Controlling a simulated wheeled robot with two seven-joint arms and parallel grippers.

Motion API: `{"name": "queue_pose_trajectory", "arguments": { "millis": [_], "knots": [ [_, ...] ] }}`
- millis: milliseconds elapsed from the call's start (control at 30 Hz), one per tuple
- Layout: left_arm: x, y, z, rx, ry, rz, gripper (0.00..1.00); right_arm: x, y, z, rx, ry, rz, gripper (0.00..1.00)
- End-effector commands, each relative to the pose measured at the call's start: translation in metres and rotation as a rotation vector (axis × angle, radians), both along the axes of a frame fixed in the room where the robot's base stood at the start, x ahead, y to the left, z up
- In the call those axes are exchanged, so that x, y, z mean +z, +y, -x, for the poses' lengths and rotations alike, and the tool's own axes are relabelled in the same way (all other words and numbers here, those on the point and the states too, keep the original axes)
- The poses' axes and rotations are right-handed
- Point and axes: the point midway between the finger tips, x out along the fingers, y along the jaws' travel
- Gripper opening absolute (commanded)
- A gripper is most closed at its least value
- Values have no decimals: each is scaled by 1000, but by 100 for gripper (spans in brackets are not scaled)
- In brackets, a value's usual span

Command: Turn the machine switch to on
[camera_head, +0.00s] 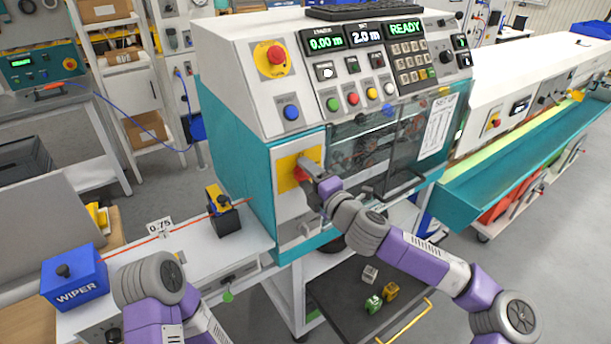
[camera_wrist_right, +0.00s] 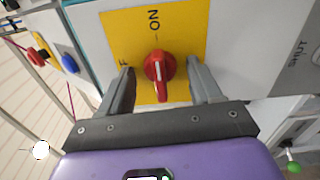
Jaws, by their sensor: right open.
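The machine switch is a red rotary knob on a yellow plate (camera_head: 286,172) on the white front of the machine, and the gripper partly covers it in the head view. In the right wrist view the red knob (camera_wrist_right: 159,68) is clear, with its handle lying nearly vertical in the picture. An upside-down ON label (camera_wrist_right: 153,19) is printed above it, and part of another label shows to its left. My right gripper (camera_wrist_right: 161,75) is open, one finger on each side of the knob, with visible gaps. It also shows in the head view (camera_head: 312,180). My left gripper is out of view.
A red emergency button (camera_head: 276,55) and several coloured buttons are on the sloped panel above; the display (camera_head: 404,28) reads READY. A clear guard (camera_head: 385,150) is right of the switch. A blue WIPER block (camera_head: 74,280) stands at the left. A dark tray (camera_head: 345,300) is below.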

Motion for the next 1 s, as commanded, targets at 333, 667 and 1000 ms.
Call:
{"name": "queue_pose_trajectory", "arguments": {
  "millis": [333,667,1000],
  "knots": [
    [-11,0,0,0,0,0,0,-1,-17,22,-2,-2,0,64],
    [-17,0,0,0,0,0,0,-1,-32,44,-2,-1,1,64],
    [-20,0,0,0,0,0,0,-1,-45,62,-1,0,0,64]
  ]
}}
